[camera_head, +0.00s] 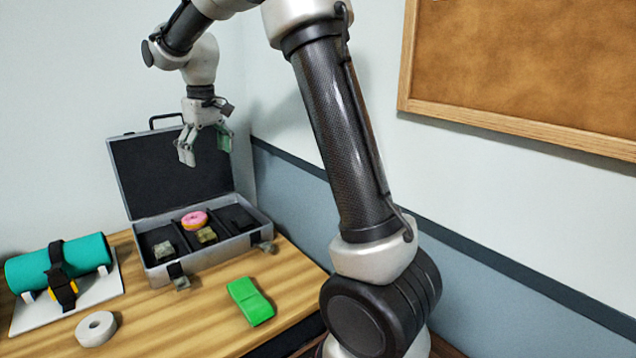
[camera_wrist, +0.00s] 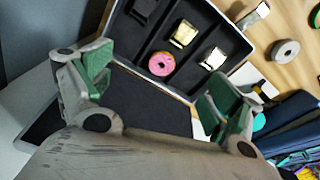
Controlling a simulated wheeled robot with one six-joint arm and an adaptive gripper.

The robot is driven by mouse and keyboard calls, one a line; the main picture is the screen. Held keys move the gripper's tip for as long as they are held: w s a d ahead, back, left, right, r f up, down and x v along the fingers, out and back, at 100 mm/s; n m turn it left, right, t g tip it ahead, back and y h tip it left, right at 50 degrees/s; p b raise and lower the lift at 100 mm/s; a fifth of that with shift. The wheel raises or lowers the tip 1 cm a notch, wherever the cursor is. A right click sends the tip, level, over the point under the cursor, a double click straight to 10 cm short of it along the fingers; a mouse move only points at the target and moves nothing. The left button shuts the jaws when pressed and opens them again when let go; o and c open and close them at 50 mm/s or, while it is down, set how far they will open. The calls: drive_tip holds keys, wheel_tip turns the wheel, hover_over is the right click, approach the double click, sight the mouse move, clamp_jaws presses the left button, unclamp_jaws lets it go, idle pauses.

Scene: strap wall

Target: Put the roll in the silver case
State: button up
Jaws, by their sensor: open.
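A small pale grey ring-shaped roll (camera_head: 96,328) lies flat on the wooden table, in front of the silver case and to its left. It also shows in the wrist view (camera_wrist: 285,51), at the upper right. The silver case (camera_head: 215,256) stands open against the wall, its dark lid raised. Its compartments hold a pink donut (camera_head: 194,221), a gold block (camera_head: 207,236) in front of it, and another block (camera_head: 164,250) in the left one. My gripper (camera_head: 205,150) is open and empty, high by the lid; its spread fingers (camera_wrist: 158,100) frame the case in the wrist view.
A teal cylinder (camera_head: 85,262), strapped in black with a yellow part, rests on a white board (camera_head: 105,288) at the table's left. A green block (camera_head: 250,301) lies near the right edge. A corkboard (camera_head: 530,65) hangs on the wall. Bare wood lies between roll and green block.

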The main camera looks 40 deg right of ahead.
drive_tip(key=s+d+r+m+t, duration=0.1)
drive_tip(key=s+d+r, duration=0.2)
drive_tip(key=s, duration=0.3)
drive_tip(key=s+d+r, duration=0.2)
drive_tip(key=s, duration=0.4)
drive_tip(key=s+d+f+m+t, duration=0.1)
drive_tip(key=s+d+f, duration=0.1)
drive_tip(key=s, duration=0.9)
drive_tip(key=s+d+f+m+t, duration=0.1)
drive_tip(key=s+d+f, duration=0.1)
drive_tip(key=s, duration=0.9)
drive_tip(key=shift+s+d, duration=0.15)
drive_tip(key=shift+d, duration=0.5)
